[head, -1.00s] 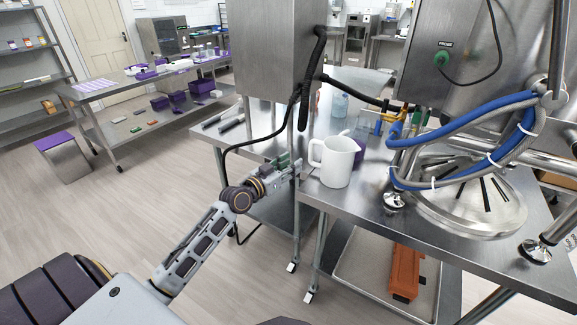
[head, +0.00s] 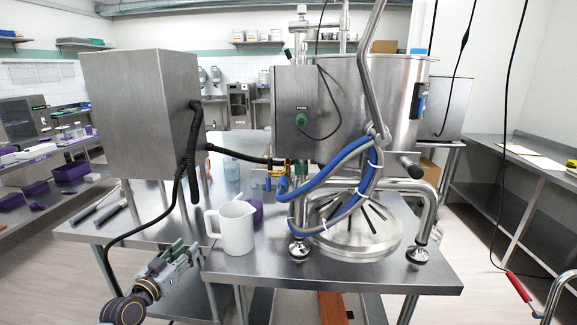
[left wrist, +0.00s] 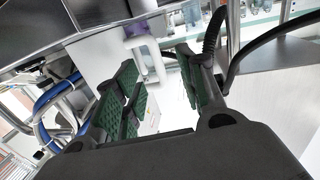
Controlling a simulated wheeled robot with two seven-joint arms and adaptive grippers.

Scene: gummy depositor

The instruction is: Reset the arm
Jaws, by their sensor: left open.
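My left gripper (head: 172,258) is in the lower left of the head view, at the front edge of the steel table, left of a white pitcher (head: 233,228). It is open. In the left wrist view its two green-padded fingers (left wrist: 160,85) stand apart. The pitcher stands upright on the table, its handle pointing left towards the gripper; a white shape behind the fingers in the left wrist view (left wrist: 105,62) looks like the pitcher. A gap shows between gripper and pitcher in the head view. My right gripper is not in view.
The steel table (head: 380,275) carries the depositor with its round hopper (head: 370,100), blue hoses (head: 335,180) and metal feet. A steel box (head: 140,115) with a black cable stands at left, close above my left arm. A side table (head: 530,165) is at right.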

